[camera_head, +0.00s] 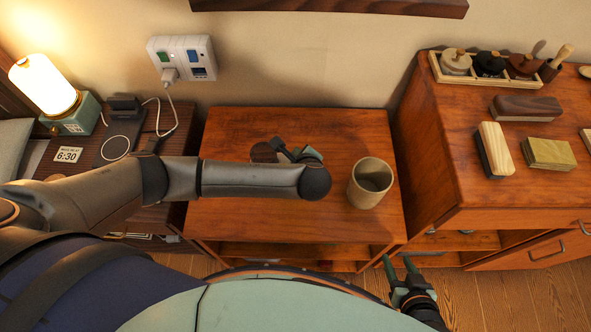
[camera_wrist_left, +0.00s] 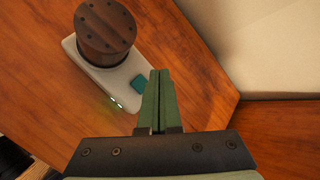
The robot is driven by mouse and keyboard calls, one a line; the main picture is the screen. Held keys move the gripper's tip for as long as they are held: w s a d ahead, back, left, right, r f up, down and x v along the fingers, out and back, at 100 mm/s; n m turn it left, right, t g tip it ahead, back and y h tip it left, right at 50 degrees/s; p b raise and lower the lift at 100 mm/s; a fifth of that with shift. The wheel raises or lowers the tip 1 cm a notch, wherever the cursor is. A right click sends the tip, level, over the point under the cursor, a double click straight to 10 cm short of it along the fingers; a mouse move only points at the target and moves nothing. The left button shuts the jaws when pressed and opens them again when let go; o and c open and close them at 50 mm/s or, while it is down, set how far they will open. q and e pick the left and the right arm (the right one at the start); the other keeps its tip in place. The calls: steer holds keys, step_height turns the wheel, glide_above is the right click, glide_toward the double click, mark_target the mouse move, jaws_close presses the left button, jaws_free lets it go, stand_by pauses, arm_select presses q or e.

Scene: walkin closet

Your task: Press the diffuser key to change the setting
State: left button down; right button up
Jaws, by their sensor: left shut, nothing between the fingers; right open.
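The diffuser has a dark wooden cylinder (camera_wrist_left: 105,32) on a pale base (camera_wrist_left: 118,72) with a teal key (camera_wrist_left: 138,85) and small green lights. In the head view, only part of the diffuser (camera_head: 264,152) shows behind my left arm; its key is hidden there. My left gripper (camera_head: 308,153) is shut and empty, beside the diffuser over the small table (camera_head: 225,135). In the left wrist view, its fingertips (camera_wrist_left: 160,72) appear just right of the key; I cannot tell if they touch. My right gripper (camera_head: 398,265) is open and empty, low in front of the table.
A beige cup (camera_head: 368,185) stands on the table, right of my left gripper. A bedside table with a lamp (camera_head: 45,85) and a charger is at left. A taller cabinet (camera_head: 450,180) with brushes and blocks is at right. A wall socket (camera_head: 182,57) is behind.

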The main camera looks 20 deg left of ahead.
arm_select(q)
steer(key=shift+f+b, duration=0.3)
steer(key=shift+f, duration=0.55)
steer(key=shift+f+b, duration=0.35)
steer(key=shift+f, duration=0.5)
arm_select(e)
step_height(320, 180, down, 2)
steer(key=shift+a+f, duration=0.15)
steer(key=shift+f, duration=0.05)
steer(key=shift+w+r, duration=0.15)
steer(key=shift+r, duration=0.05)
arm_select(q)
steer(key=shift+f, duration=0.1)
steer(key=shift+f, duration=0.3)
steer(key=shift+f, duration=0.45)
arm_select(e)
steer(key=shift+f, duration=0.15)
stand_by(0.4)
stand_by(0.4)
arm_select(q)
steer(key=shift+r+p, duration=0.9)
steer(key=shift+p, duration=0.05)
arm_select(e)
steer(key=shift+r, duration=1.1)
